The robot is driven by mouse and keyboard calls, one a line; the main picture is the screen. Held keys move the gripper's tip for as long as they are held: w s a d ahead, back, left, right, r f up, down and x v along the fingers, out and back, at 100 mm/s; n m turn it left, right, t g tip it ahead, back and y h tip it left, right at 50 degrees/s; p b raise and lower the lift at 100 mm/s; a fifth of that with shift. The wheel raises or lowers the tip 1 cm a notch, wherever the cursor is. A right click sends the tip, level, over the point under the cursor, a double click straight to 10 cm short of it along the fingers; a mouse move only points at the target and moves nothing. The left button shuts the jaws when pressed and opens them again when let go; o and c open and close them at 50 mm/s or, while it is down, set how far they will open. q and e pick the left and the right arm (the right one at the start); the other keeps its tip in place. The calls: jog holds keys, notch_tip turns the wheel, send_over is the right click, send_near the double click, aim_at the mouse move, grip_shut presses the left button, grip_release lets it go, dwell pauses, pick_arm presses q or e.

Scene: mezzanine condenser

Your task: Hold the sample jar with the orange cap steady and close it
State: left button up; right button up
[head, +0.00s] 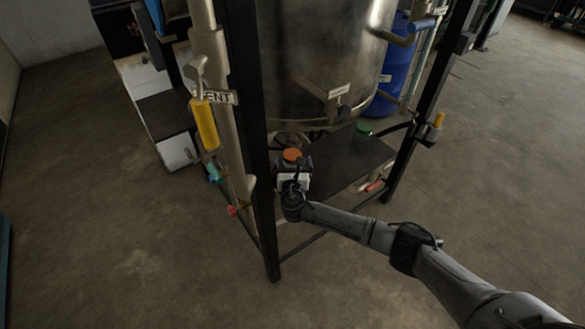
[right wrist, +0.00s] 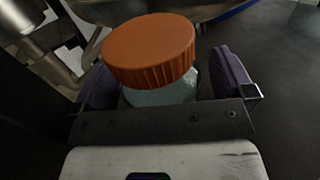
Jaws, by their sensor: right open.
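The sample jar has a ribbed orange cap (head: 292,155) and stands on the dark shelf under the steel tank. In the right wrist view the orange cap (right wrist: 150,48) sits on top of the pale, translucent jar body (right wrist: 160,93), looking slightly tilted in the picture. My right gripper (head: 294,165) is at the jar; in the right wrist view its two dark fingers (right wrist: 168,82) are open on either side of the jar body, with a gap visible at the right finger. The lower jar is hidden behind the gripper's palm. My left gripper is not in view.
A second jar with a green cap (head: 364,129) stands farther right on the shelf (head: 345,155). The steel tank (head: 325,60) hangs above. A black frame leg (head: 262,190) is close left of my gripper. A red-handled item (head: 375,186) lies at the shelf's right.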

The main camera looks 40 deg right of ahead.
aim_at(295, 154)
dwell(0.3)
jog(key=shift+c, duration=0.8)
jog(key=c, duration=1)
jog(key=shift+r, duration=0.5)
jog(key=r, duration=0.1)
jog(key=r+p, duration=0.2)
jog(key=shift+s+d+r, duration=0.2)
jog(key=shift+s+r, duration=0.05)
jog(key=shift+r, duration=0.1)
jog(key=s+d+r+p, duration=0.2)
jog(key=s+d+r, duration=0.3)
jog(key=s, duration=0.4)
jog(key=shift+s+r+p, duration=0.3)
jog(key=shift+s+r, duration=0.1)
jog(key=shift+r, duration=0.25)
